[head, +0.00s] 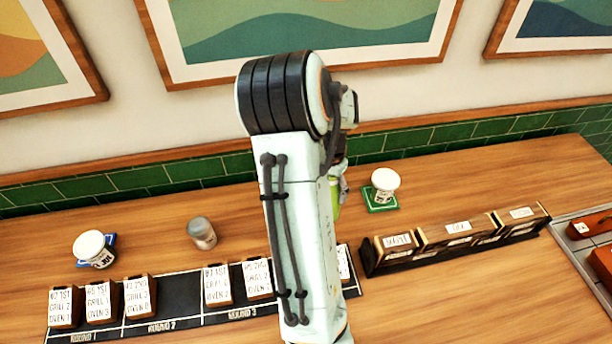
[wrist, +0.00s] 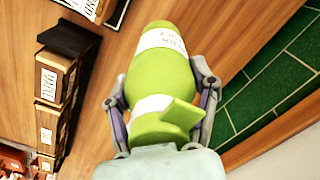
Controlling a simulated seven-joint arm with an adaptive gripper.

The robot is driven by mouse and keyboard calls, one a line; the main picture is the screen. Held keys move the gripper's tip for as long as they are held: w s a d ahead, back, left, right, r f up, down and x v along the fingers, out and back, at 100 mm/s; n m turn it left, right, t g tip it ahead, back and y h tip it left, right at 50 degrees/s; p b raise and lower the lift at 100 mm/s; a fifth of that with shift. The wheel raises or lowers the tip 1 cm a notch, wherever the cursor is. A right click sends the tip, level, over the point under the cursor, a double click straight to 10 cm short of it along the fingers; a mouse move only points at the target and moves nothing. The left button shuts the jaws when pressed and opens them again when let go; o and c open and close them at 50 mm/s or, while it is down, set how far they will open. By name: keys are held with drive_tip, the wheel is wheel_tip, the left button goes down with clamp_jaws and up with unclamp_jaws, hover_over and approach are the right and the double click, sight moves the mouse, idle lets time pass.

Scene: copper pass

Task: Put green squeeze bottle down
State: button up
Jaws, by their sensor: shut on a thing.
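The green squeeze bottle (wrist: 158,80) fills the middle of the wrist view, with white label bands around it. My gripper (wrist: 160,95) is shut on it, one finger on each side. In the head view a sliver of the green bottle (head: 335,192) shows beside my arm, which hides most of it and of my gripper. The bottle is over the back part of the wooden counter (head: 400,300). I cannot tell whether its base touches the counter.
A white-lidded tub (head: 384,182) sits on a green mat (head: 381,206) just right of the bottle. Another tub (head: 93,248) on a blue mat and a shaker (head: 202,233) stand left. A black rack (head: 185,300) with labelled blocks and a box row (head: 458,240) lie in front. Green tiles (head: 200,166) line the wall.

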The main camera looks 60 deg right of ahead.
drive_tip(key=shift+w+d+f, duration=0.2)
drive_tip(key=shift+d+f, duration=0.1)
drive_tip(key=shift+f, duration=0.05)
drive_tip(key=shift+w+d+f, duration=0.1)
drive_tip(key=shift+d+f, duration=0.05)
drive_tip(key=shift+f, duration=0.8)
drive_tip(key=shift+w+d+f, duration=0.1)
drive_tip(key=shift+f, duration=0.85)
drive_tip(key=shift+f, duration=0.1)
drive_tip(key=o, duration=1.2)
drive_tip(key=shift+o, duration=0.2)
